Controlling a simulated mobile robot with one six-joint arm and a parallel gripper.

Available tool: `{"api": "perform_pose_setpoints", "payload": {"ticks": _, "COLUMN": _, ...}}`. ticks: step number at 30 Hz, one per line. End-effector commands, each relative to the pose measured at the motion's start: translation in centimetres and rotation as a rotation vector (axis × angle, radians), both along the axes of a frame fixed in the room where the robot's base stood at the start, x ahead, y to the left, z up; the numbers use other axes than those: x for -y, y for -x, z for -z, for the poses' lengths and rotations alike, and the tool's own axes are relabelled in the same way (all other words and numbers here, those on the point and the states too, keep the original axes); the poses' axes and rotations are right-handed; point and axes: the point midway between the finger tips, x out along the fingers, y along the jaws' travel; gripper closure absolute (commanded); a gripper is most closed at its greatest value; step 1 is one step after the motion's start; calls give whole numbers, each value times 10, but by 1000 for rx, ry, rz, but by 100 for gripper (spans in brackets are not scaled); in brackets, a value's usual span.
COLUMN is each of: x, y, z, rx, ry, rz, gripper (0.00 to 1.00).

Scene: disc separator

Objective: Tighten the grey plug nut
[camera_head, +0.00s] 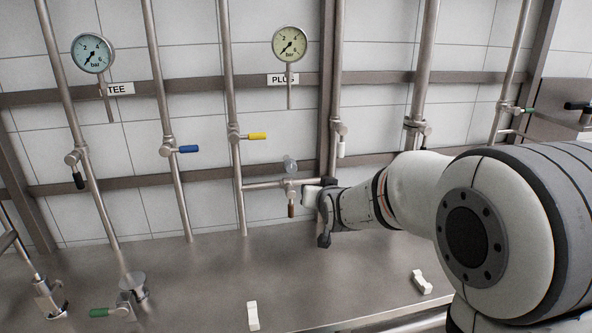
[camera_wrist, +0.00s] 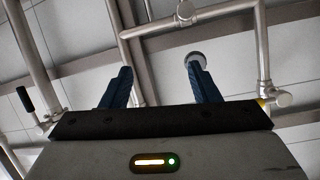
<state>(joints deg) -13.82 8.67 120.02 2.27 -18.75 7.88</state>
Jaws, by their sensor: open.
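The PLUG label (camera_head: 283,79) sits under a round gauge (camera_head: 290,45) in the head view. Below it, a short horizontal pipe (camera_head: 262,185) carries a fitting with a pale blue-grey round part (camera_head: 290,164) on top and a brown handle (camera_head: 291,210) hanging down. My gripper (camera_head: 322,212) is just right of this fitting and hides the pipe's right end. In the wrist view my gripper (camera_wrist: 160,68) is open, with nothing visible between its fingers. A grey round piece (camera_wrist: 195,58), perhaps the plug nut, shows at the right fingertip; whether they touch I cannot tell.
Vertical steel pipes with blue (camera_head: 188,149), yellow (camera_head: 257,136) and other handles stand along the tiled wall. White blocks (camera_head: 253,316) lie on the steel bench (camera_head: 200,275). Valves with a green handle (camera_head: 99,312) stand at lower left.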

Motion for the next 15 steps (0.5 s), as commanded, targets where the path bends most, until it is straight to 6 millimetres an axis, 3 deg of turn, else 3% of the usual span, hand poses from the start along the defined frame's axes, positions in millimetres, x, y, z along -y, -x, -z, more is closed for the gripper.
{"api": "perform_pose_setpoints", "payload": {"ticks": 1, "x": -17, "y": -18, "z": 6, "rx": 64, "ry": -27, "rz": -14, "gripper": 45}}
{"api": "perform_pose_setpoints", "payload": {"ticks": 3, "x": -34, "y": -36, "z": 3, "rx": 152, "ry": -64, "rz": -25, "gripper": 45}}
{"api": "perform_pose_setpoints", "payload": {"ticks": 6, "x": -53, "y": -51, "z": 0, "rx": 246, "ry": -105, "rz": -37, "gripper": 45}}
{"api": "perform_pose_setpoints", "payload": {"ticks": 15, "x": -70, "y": -78, "z": -6, "rx": 326, "ry": -142, "rz": -46, "gripper": 45}}
